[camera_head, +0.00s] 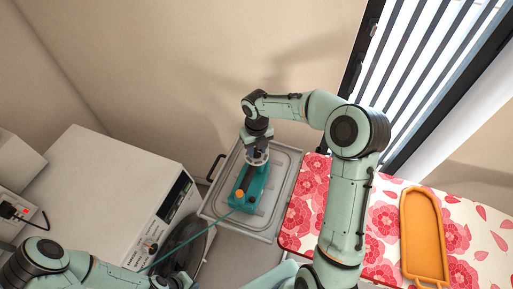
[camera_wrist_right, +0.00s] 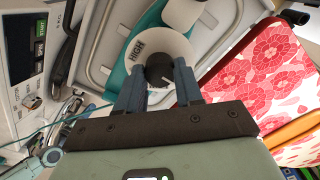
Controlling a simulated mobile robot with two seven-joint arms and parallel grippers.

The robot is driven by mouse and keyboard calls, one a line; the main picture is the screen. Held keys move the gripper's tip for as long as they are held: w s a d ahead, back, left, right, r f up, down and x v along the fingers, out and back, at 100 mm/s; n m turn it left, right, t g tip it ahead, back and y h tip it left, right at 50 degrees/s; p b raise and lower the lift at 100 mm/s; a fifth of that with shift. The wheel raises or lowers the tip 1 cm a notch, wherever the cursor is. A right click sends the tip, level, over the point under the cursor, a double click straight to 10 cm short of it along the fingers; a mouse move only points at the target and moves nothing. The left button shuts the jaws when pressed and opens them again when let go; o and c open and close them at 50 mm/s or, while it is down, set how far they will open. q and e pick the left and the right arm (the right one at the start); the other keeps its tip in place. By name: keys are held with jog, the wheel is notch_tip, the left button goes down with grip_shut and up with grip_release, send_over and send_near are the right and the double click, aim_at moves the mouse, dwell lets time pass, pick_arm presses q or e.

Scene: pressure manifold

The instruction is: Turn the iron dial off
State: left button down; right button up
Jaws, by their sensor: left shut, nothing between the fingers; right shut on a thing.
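The teal iron (camera_head: 260,183) lies on a grey tray (camera_head: 283,208) in the middle of the head view. Its white dial plate (camera_wrist_right: 177,42), marked HIGH, shows in the right wrist view around a dark knob (camera_wrist_right: 160,72). My right gripper (camera_wrist_right: 157,80) reaches down over the iron and is shut on the knob, one finger on each side. A light line shows on the knob's lower right; other markings are hidden. My left gripper (camera_head: 180,281) is low in the head view, apart from the iron and shut, with its tips partly cut off.
A white appliance (camera_head: 100,195) with a display stands left of the tray. A red floral board (camera_head: 308,190) adjoins the tray on the right, bearing an orange tray (camera_head: 408,235). A teal cord (camera_head: 188,243) runs from the iron toward my left arm. A window is behind on the right.

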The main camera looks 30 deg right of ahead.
aim_at(257, 151)
dwell(0.4)
jog(key=o, duration=1)
jog(key=shift+o, duration=0.2)
notch_tip(257, 151, up, 13)
jog(key=shift+r, duration=0.2)
jog(key=shift+s, duration=0.1)
